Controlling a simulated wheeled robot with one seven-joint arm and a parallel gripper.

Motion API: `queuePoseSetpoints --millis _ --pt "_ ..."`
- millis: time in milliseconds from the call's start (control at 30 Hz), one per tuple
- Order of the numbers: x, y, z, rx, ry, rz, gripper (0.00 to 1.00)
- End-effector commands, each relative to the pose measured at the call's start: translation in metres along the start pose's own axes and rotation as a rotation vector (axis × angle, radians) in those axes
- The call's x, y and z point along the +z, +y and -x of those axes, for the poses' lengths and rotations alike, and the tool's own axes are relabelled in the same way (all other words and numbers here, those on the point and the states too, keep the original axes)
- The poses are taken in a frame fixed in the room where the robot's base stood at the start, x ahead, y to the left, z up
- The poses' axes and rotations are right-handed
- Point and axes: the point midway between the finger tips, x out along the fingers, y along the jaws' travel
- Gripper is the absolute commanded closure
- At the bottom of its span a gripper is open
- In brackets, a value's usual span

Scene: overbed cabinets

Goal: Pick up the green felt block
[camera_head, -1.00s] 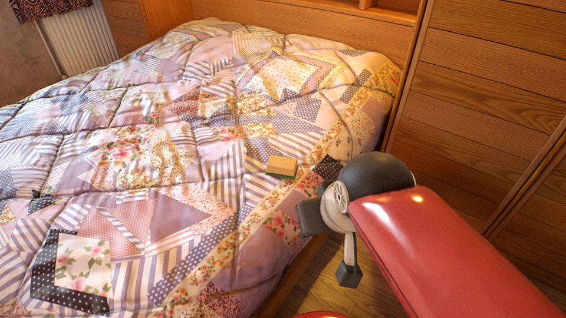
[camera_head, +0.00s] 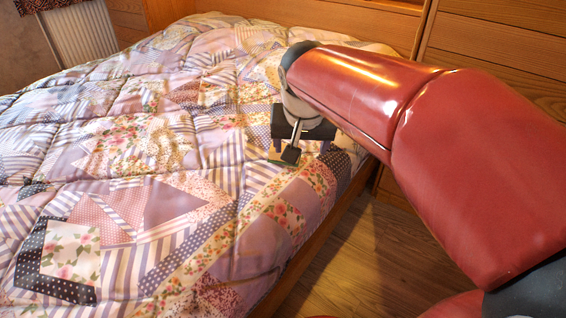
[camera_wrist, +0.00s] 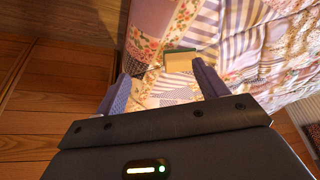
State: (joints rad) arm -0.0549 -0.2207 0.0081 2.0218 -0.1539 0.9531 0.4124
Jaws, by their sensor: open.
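The green felt block (camera_wrist: 180,60), with a tan top face and a green edge, lies on the patchwork quilt. In the wrist view it is beyond my fingertips, nearer the right finger. My gripper (camera_wrist: 160,78) is open, with nothing between its two fingers, and apart from the block.
The quilt (camera_head: 150,200) covers the wide bed and is otherwise clear. Wooden cabinet panels (camera_head: 500,55) stand at the right and back. Bare wooden floor (camera_head: 350,255) lies along the bed's right side. A radiator (camera_head: 82,32) is at the far left.

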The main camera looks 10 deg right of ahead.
Motion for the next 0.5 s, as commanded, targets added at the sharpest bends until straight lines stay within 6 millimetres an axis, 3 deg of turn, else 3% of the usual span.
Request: queuePoseSetpoints --millis 33,200,333,500 --pt "-0.014 -0.009 -0.028 0.017 -0.011 -0.027 0.21" --pt "-0.054 -0.030 -0.074 0.060 -0.019 -0.115 0.00" --pt "-0.069 -0.038 -0.092 0.077 -0.019 -0.152 0.00" --pt "-0.073 -0.039 -0.108 0.082 -0.019 -0.164 0.00"
